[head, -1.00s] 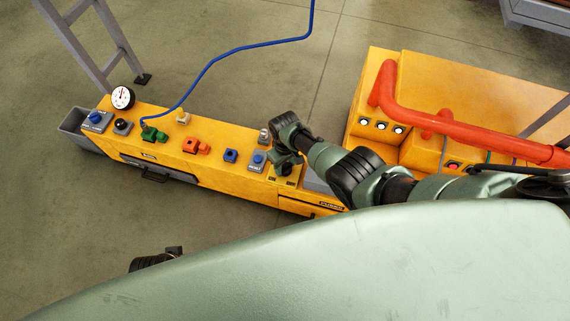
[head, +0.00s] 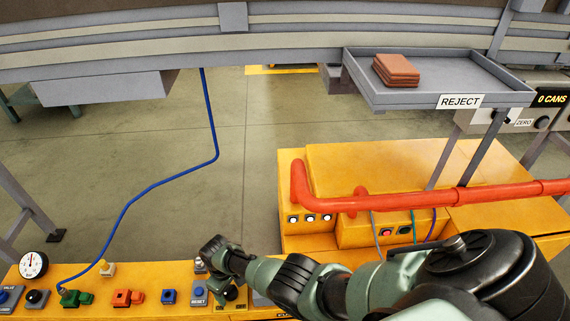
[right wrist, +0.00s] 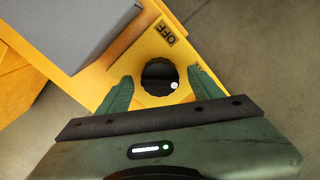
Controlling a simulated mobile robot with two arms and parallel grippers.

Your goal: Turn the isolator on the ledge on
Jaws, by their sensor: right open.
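The isolator is a round black knob (right wrist: 158,78) on a yellow face of the ledge (head: 140,275). In the right wrist view a white dot sits at the knob's lower right. An "OFF" label (right wrist: 167,34) lies above the knob; another mark by the right finger is mostly hidden. My right gripper (right wrist: 161,74) is open, with one green finger on each side of the knob; I cannot tell whether they touch it. In the head view the right gripper (head: 222,279) is over the ledge, near small "ON" and "OFF" labels. My left gripper is out of view.
A blue cable (head: 150,187) rises behind. A red pipe (head: 420,202) and reject tray (head: 400,98) stand right.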

